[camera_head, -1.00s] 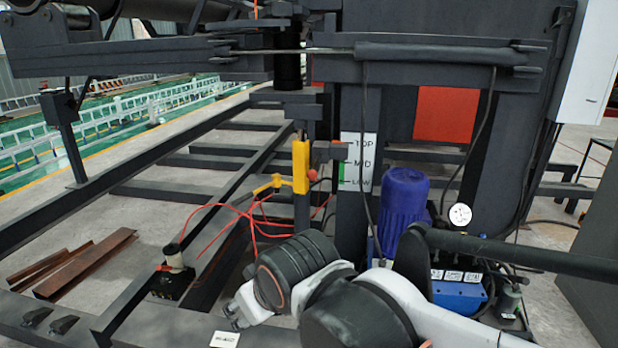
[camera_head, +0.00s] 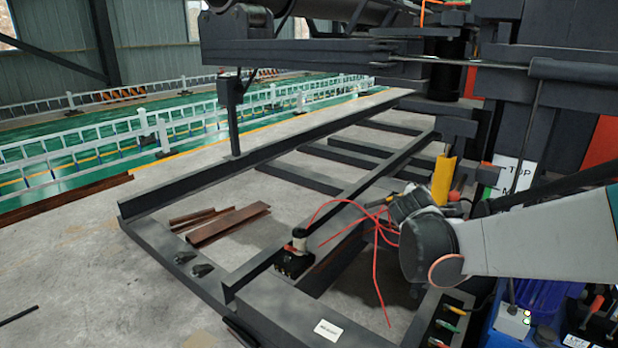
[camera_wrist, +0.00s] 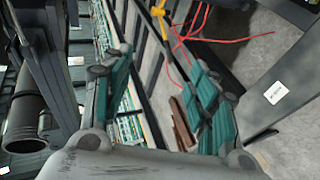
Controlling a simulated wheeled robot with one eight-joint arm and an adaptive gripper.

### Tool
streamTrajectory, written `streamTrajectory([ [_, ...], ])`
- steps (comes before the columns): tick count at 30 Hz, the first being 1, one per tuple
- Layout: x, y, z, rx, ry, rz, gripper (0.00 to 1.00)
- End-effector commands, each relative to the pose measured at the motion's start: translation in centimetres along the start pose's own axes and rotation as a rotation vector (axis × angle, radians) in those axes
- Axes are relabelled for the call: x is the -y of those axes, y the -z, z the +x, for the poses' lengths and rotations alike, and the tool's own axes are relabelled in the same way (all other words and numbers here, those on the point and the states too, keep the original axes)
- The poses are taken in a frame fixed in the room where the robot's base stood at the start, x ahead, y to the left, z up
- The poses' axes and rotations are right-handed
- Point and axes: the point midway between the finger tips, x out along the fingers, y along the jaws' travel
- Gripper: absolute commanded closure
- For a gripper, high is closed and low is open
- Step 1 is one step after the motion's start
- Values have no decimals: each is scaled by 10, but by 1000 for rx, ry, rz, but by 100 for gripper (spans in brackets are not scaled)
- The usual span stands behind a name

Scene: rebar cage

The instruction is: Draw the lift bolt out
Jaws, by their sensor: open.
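I cannot make out the lift bolt for certain. A yellow upright block (camera_head: 443,180) stands on the frame beside the scale plate (camera_head: 512,178), with a red knob (camera_head: 454,196) at its right. My gripper (camera_head: 400,206) is in front of and left of the block's lower part, small and partly hidden by my wrist. In the wrist view my gripper (camera_wrist: 158,75) shows its two green-padded fingers wide apart with nothing between them. A yellow fitting (camera_wrist: 158,12) shows beyond the fingers, at the top. I cannot tell whether the gripper touches anything in the head view.
Thin red cords (camera_head: 375,250) hang loosely below my gripper. A blue machine (camera_head: 540,298) stands at lower right.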

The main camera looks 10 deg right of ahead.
Motion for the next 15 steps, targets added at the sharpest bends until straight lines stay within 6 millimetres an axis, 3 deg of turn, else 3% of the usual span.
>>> streamTrajectory([
  [1,-9,-7,19,21,-34,-84,46],
  [6,-27,-32,71,94,-137,-417,46],
  [15,-30,-81,151,254,-246,-1028,46],
])
